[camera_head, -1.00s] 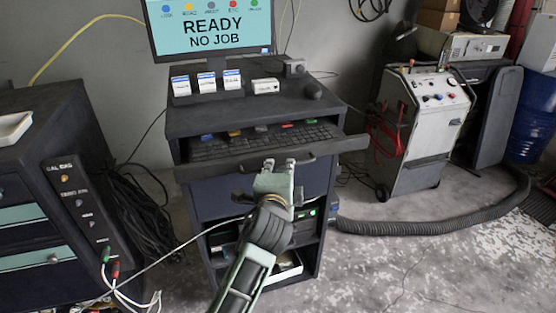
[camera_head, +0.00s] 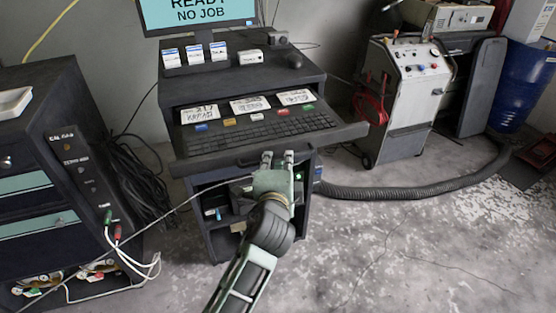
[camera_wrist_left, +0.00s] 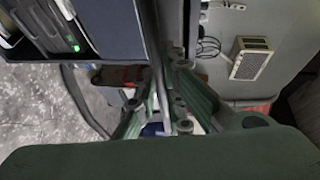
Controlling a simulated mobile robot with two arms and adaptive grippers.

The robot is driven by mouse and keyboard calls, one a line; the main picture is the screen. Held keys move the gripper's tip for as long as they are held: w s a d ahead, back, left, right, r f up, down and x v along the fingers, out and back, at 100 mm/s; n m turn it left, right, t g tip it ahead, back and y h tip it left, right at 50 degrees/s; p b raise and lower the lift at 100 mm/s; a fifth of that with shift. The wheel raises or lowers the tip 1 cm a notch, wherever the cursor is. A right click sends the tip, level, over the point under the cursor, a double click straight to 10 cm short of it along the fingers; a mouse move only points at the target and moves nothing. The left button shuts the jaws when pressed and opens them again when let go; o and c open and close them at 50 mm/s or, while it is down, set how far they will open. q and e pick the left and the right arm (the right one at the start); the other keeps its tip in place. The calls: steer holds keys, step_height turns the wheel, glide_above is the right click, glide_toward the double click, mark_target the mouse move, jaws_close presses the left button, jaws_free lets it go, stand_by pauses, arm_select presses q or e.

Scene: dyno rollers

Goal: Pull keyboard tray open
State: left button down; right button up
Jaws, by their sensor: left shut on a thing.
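The dark keyboard tray (camera_head: 345,132) extends out from the front of the dark cabinet below the monitor. A black keyboard (camera_head: 262,132) lies on it, with several white cards behind and small coloured blocks between. My left gripper (camera_head: 277,157) is at the middle of the tray's front edge, shut on the tray handle. In the left wrist view, the handle bar (camera_wrist_left: 153,45) runs between the fingers of my left gripper (camera_wrist_left: 160,92). The gripper partly hides the handle in the head view. My right gripper is not in view.
The monitor (camera_head: 195,14) stands on the cabinet top (camera_head: 245,78). A dark drawer cabinet (camera_head: 40,130) with cables stands at left. A white wheeled machine (camera_head: 405,90) and a black hose (camera_head: 430,190) are at right. The floor (camera_head: 380,250) in front is mostly clear.

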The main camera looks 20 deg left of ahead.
arm_select(q)
steer(key=shift+f, duration=0.15)
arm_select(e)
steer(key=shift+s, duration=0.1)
arm_select(q)
steer(key=c, duration=2.2)
jaws_free()
steer(key=shift+o, duration=0.4)
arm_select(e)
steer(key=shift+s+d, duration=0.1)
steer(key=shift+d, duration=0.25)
arm_select(q)
steer(key=v, duration=1.2)
